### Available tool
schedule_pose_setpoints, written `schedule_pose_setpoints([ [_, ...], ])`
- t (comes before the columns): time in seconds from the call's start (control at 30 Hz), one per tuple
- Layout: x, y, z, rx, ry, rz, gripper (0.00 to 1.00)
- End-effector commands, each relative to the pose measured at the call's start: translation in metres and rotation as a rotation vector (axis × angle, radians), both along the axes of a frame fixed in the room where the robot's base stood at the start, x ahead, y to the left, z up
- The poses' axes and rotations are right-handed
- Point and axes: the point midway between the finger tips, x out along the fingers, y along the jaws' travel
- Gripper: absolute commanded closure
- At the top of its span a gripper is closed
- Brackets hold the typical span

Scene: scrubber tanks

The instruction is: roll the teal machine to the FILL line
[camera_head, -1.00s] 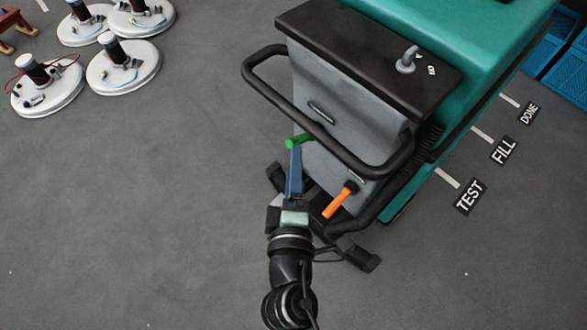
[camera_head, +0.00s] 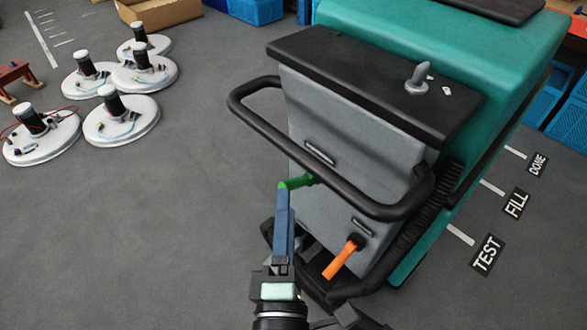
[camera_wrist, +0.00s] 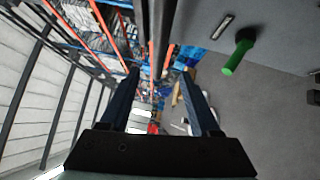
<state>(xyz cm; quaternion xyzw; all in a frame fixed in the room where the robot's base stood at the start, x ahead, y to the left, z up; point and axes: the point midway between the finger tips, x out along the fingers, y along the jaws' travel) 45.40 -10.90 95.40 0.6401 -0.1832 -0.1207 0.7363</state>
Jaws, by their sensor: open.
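The teal machine (camera_head: 400,45) has a grey back panel (camera_head: 335,140) and a black loop push handle (camera_head: 290,145). A green lever (camera_head: 297,183) and an orange lever (camera_head: 342,260) stick out of the panel. The FILL line (camera_head: 491,187) is a white floor mark with a label, between the TEST line (camera_head: 460,234) and DONE line (camera_head: 515,152), right of the machine. My gripper (camera_head: 285,188) is open, below the handle and by the green lever. In the wrist view, a dark bar (camera_wrist: 160,40) runs ahead between the fingers, and the green lever (camera_wrist: 238,57) is off to the right.
Several round white machines (camera_head: 125,120) with black cylinders stand on the floor at left. A brown stool (camera_head: 14,78) is at the far left. Blue crates (camera_head: 570,115) stand beyond the labels at right. A cardboard box (camera_head: 165,12) is at the back.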

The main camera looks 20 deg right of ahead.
Motion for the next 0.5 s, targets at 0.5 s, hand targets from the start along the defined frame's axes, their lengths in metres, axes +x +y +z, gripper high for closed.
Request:
schedule_pose_setpoints([
  [0.5, 0.040, -0.017, 0.010, -0.034, -0.013, -0.004, 0.37],
])
